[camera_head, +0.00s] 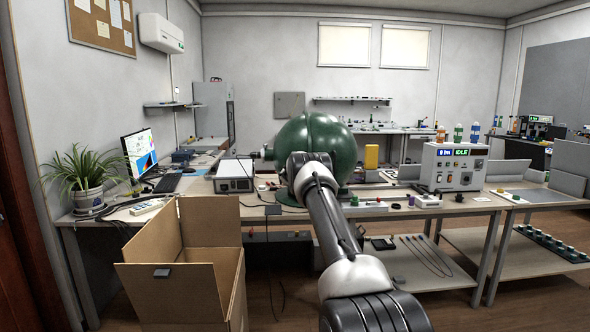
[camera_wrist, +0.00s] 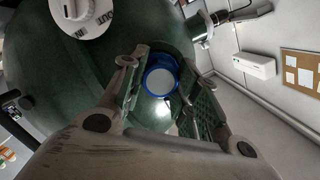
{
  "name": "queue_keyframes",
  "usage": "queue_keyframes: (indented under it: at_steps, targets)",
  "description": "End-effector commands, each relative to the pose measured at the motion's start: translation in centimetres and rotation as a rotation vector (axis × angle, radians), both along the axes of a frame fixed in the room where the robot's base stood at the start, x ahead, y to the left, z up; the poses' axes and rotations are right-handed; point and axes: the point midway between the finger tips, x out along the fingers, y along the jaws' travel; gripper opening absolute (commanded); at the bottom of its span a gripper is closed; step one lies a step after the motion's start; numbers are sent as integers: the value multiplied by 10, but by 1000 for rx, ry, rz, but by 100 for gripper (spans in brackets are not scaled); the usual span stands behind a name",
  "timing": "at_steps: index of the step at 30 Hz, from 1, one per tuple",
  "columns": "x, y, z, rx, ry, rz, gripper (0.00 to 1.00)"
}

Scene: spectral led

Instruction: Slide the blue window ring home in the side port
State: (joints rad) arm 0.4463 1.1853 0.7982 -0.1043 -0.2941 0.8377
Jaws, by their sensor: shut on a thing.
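The large green sphere (camera_head: 318,130) stands on the bench in the head view, partly behind my arm. In the wrist view its dark green surface (camera_wrist: 45,85) fills much of the picture. The blue window ring (camera_wrist: 161,94) has a pale grey-white centre and lies between my fingers. My gripper (camera_wrist: 161,74) is shut on the ring, one finger on each side, close to the sphere. The side port is not clearly visible behind the ring, and I cannot tell how deep the ring sits. In the head view the ring and fingertips are hidden by my arm.
A white dial plate (camera_wrist: 95,22) with a knob and a metal side fitting (camera_wrist: 198,27) are on the sphere near my gripper. In the head view, a grey box (camera_head: 233,176), an instrument panel (camera_head: 452,167) and small parts share the bench. An open carton (camera_head: 180,290) stands in front.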

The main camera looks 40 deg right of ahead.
Motion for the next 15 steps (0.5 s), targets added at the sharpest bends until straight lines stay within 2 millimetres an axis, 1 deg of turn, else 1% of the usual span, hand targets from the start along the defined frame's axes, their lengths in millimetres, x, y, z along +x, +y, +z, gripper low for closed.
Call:
queue_keyframes:
  at_steps: [7, 8, 9, 12, 15]
  targets:
    - [0, 0, 0, 0, 0, 0, 0]
    - [0, 0, 0, 0, 0, 0, 33]
    - [0, 0, 0, 0, 0, 0, 40]
    - [0, 0, 0, 0, 0, 0, 56]
    - [0, 0, 0, 1, 1, 0, 56]
